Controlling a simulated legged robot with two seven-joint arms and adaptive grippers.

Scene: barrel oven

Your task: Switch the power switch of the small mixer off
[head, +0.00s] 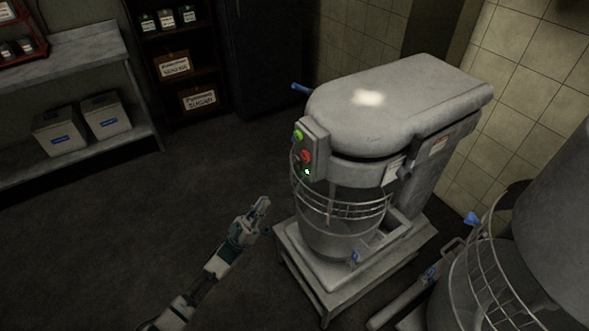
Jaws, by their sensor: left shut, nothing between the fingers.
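The small mixer (400,98) is a grey machine with a wire guard (340,209) and a bowl, standing on a low stand. A narrow control panel (311,153) on its front left carries a green button (298,135), a red button (306,155) and a lit green-white switch (307,172). My left gripper (264,203) is shut and empty, below and left of the panel, apart from the mixer in the picture. My right gripper is not in view.
A second, larger mixer (540,235) stands at the right edge. Shelves with white bins (60,138) and a dark cabinet with labelled boxes (172,65) are at the back left. The dark floor (120,230) left of the mixer is clear.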

